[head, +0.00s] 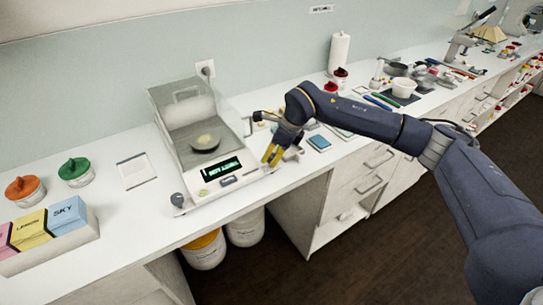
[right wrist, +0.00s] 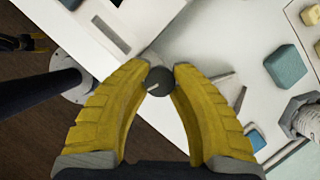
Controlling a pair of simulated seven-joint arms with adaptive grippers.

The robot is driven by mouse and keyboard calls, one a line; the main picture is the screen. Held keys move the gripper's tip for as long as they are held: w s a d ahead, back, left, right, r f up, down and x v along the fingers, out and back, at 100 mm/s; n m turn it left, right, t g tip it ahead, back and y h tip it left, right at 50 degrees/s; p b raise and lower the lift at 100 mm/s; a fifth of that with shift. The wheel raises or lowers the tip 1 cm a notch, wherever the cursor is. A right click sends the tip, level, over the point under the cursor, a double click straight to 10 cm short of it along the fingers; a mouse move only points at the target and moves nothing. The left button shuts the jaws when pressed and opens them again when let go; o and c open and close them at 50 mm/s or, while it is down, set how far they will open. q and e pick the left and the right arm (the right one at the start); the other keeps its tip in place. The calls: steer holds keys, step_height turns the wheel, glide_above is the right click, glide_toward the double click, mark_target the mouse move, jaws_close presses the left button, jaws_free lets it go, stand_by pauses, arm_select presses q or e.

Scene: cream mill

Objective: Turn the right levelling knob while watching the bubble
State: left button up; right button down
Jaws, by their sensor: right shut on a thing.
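The balance (head: 190,135) stands on the white bench in the head view, with a clear draft shield, a round dark pan and a lit green display. Its left levelling knob (head: 177,199) is a dark knob at the front left corner. A small yellowish round spot (head: 203,193) left of the display looks like the bubble level; the bubble is too small to read. My right gripper (head: 270,160) is at the front right corner. In the right wrist view its yellow fingertips are shut on the dark right levelling knob (right wrist: 159,82). My left gripper (right wrist: 36,43) seems to show small at upper left.
Left of the balance are an orange-lidded jar (head: 24,190), a green-lidded jar (head: 76,172), a white square sheet (head: 136,171) and labelled boxes (head: 35,230). A blue block (head: 319,142) lies right of my right gripper. Buckets (head: 205,250) stand below the bench edge.

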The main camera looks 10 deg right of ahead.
steer(key=m+h, duration=0.1)
steer(key=m, duration=0.2)
steer(key=m+t, duration=0.1)
steer(key=m, duration=0.2)
steer(key=shift+t+h, duration=0.3)
steer(key=shift+h, duration=0.1)
stand_by(0.4)
steer(key=c, duration=1)
jaws_free()
steer(key=shift+c, duration=0.2)
steer(key=v, duration=1.2)
steer(key=shift+a, duration=0.1)
